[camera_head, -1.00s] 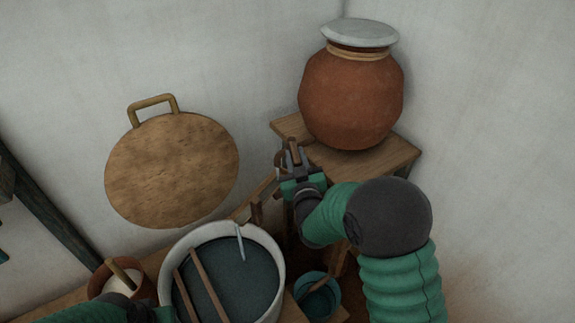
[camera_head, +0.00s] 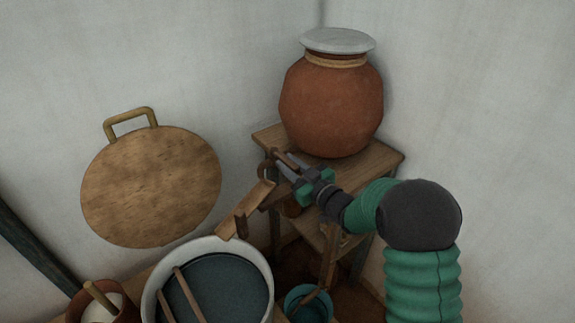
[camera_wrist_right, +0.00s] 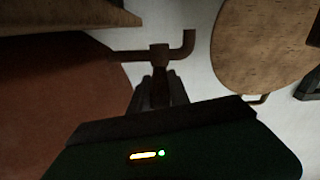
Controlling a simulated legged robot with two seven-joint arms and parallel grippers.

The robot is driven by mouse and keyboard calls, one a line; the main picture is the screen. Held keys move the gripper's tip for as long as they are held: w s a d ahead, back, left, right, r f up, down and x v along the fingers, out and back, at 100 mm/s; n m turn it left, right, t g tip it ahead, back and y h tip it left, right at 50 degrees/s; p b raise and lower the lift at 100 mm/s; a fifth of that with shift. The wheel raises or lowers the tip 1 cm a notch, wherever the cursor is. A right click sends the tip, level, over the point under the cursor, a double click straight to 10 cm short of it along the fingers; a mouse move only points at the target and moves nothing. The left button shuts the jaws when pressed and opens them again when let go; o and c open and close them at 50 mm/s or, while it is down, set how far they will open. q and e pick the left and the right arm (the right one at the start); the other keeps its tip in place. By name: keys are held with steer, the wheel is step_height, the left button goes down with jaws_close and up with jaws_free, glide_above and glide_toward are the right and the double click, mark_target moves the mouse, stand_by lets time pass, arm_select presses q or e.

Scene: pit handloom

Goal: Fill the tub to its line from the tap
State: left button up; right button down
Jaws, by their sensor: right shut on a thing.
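The tub (camera_head: 266,268) is a round white vessel at the bottom of the head view, with dark blue liquid (camera_head: 235,285) in it. I cannot make out a fill line. The tap (camera_head: 267,168) is a brown fitting at the front of the clay pot; in the right wrist view the tap's bent pipe (camera_wrist_right: 188,43) shows. A wooden trough (camera_head: 243,212) slopes from below the tap to the tub's rim. No stream shows at its lower end. My right gripper (camera_head: 285,166) is shut on the tap's handle (camera_wrist_right: 160,90). My left gripper is out of view.
The clay pot (camera_head: 330,105) with a pale lid stands on a wooden stand (camera_head: 385,160) in the corner. Two sticks (camera_head: 188,295) lie across the tub. A small teal pot (camera_head: 308,304) and a brown pot (camera_head: 128,308) flank it. A round board (camera_head: 150,185) is at the wall.

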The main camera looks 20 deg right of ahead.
steer(key=c, duration=1.2)
jaws_free()
steer(key=shift+c, duration=0.2)
steer(key=v, duration=1.7)
steer(key=shift+w, duration=0.1)
